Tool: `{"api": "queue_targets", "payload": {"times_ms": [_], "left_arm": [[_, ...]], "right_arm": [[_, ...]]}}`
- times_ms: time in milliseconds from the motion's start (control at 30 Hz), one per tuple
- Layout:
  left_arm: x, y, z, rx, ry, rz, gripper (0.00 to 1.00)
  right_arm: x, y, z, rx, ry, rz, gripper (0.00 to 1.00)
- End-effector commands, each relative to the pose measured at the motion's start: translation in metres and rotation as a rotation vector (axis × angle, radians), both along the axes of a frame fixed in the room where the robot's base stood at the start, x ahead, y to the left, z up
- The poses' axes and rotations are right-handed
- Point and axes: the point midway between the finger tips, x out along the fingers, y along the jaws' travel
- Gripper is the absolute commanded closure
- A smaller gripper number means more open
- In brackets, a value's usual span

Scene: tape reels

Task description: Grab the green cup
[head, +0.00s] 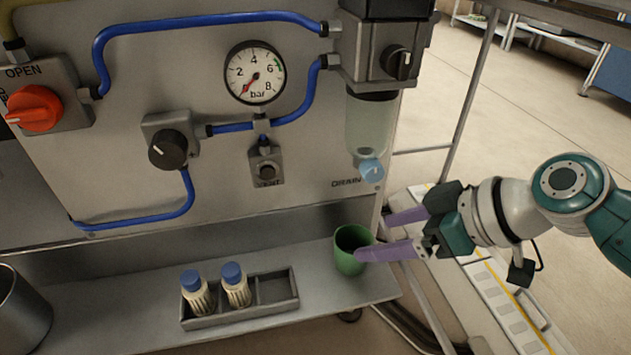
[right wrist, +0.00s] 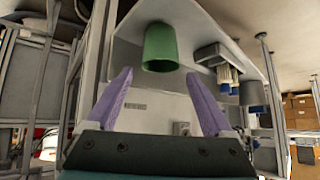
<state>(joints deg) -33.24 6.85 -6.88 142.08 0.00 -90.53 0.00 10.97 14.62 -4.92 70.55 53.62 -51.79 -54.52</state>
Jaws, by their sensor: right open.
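The green cup (head: 347,262) stands upright on the right end of the metal shelf, below the drain of the filter bowl. It also shows in the right wrist view (right wrist: 161,47), ahead of and between the fingers. My right gripper (head: 388,234) comes in from the right with purple fingers, open and empty. In the head view its nearer finger overlaps the cup's right edge; whether it touches cannot be told. The right wrist view shows the gripper (right wrist: 160,92) with its fingers wide apart and the cup beyond the tips. My left gripper is not in view.
A grey rack (head: 240,311) with two blue-capped bottles stands left of the cup. A metal container (head: 22,315) is at the far left. The panel (head: 225,180) rises behind the shelf (head: 345,291), and the clear filter bowl (head: 367,125) with its blue drain hangs above the cup.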

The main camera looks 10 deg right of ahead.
Motion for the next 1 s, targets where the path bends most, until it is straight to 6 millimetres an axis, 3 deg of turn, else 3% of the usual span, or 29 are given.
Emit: {"api": "queue_targets", "payload": {"times_ms": [100, 367, 600, 1000], "left_arm": [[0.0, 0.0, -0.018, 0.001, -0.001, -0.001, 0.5], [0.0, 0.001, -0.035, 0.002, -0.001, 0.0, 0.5], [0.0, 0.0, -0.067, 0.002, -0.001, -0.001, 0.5], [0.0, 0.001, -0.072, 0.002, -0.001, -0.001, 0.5]], "right_arm": [[0.011, 0.009, -0.018, 0.006, -0.005, -0.002, 0.14], [0.025, 0.022, -0.037, 0.004, -0.003, -0.001, 0.14], [0.039, 0.038, -0.069, 0.003, -0.003, 0.0, 0.14], [0.046, 0.045, -0.072, 0.002, -0.002, 0.0, 0.16]]}}
